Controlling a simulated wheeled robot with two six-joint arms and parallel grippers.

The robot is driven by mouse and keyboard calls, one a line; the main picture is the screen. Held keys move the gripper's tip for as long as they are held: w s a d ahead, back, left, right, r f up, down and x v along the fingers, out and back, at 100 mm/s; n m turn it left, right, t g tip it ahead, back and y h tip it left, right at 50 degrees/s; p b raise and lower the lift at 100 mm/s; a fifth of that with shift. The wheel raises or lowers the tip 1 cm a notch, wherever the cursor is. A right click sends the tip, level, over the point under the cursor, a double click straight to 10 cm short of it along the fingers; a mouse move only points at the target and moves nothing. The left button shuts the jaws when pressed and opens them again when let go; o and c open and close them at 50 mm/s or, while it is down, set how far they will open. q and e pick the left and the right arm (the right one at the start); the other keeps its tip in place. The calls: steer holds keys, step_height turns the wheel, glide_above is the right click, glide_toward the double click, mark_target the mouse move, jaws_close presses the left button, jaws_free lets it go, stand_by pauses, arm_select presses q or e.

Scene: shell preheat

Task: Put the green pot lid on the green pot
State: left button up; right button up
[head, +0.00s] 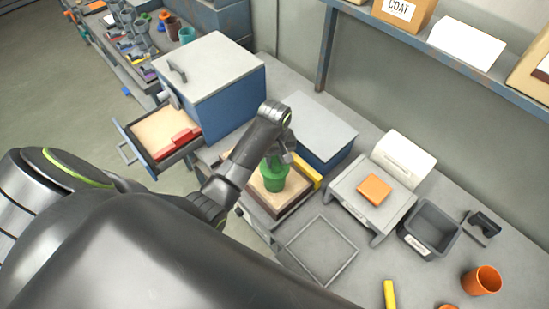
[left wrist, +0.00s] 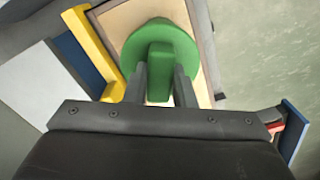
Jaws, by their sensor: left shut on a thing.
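My left gripper (head: 283,155) is shut on the upright knob of the green pot lid, in a wood-bottomed tray area. In the left wrist view the green lid (left wrist: 186,46) is a round disc, with its knob between the two dark fingers (left wrist: 159,84). In the head view a green shape, which looks like the green pot (head: 273,182), is just below the gripper. Lid and pot are hard to tell apart there. I cannot tell whether the lid touches the pot. My right gripper is not in view.
The wood-bottomed tray (head: 298,206) has a yellow bar (head: 309,180) beside it. A blue cabinet (head: 228,95) with an open drawer (head: 158,153) stands to the left. A grey stand (head: 345,200) with an orange block (head: 375,188) and a grey bin (head: 431,222) are to the right.

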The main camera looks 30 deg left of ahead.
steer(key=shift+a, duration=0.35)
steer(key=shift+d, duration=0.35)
arm_select(q)
steer(key=shift+f, duration=0.55)
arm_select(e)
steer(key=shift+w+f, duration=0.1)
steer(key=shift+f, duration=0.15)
arm_select(q)
steer(key=o, duration=0.7)
